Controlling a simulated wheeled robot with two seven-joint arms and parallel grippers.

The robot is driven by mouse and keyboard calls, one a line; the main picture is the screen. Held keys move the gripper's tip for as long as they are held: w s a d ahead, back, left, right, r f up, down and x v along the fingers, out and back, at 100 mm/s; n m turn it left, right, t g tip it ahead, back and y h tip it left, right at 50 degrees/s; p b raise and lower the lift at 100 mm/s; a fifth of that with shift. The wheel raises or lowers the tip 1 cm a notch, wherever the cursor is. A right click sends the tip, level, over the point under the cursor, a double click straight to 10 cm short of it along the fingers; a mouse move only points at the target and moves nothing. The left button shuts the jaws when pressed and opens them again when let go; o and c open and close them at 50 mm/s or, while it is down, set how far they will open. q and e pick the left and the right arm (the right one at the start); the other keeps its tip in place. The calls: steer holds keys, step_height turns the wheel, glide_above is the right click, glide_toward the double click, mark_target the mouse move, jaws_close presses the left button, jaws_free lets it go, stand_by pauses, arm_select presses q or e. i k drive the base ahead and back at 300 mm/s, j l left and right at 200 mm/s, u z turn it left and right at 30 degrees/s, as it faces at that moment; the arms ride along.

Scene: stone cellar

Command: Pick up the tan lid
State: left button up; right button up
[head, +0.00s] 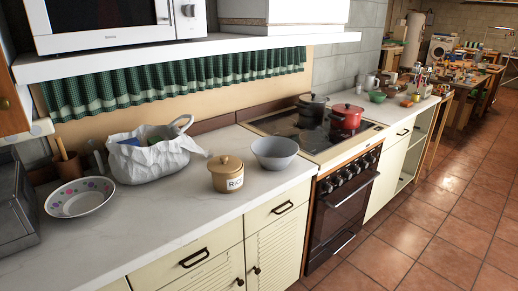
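The tan lid (225,162) sits on top of a tan jar (228,182) with a dark-lettered white label that appears to read "RICE". It has a small round knob. The jar stands upright on the pale countertop, near its front edge, in the middle of the head view. Neither of my grippers shows in this view.
A grey bowl (274,153) stands close to the jar's right. A white bag (150,158) with items is behind left, and a patterned bowl (80,198) is at left. The stove (300,137) holds dark and red pots (346,118). Counter in front of the bag is clear. A shelf (180,52) overhangs the back.

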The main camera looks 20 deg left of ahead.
mark_target(222, 164)
steer(key=i+u, duration=0.15)
steer(key=u, duration=0.55)
steer(key=i+l+u, duration=0.65)
steer(key=l, duration=0.15)
steer(key=i+l, duration=0.15)
steer(key=l, duration=0.15)
steer(key=i+l, duration=0.1)
steer(key=l, duration=0.15)
steer(key=i+l, duration=0.15)
steer(key=l, duration=0.15)
steer(key=u, duration=0.05)
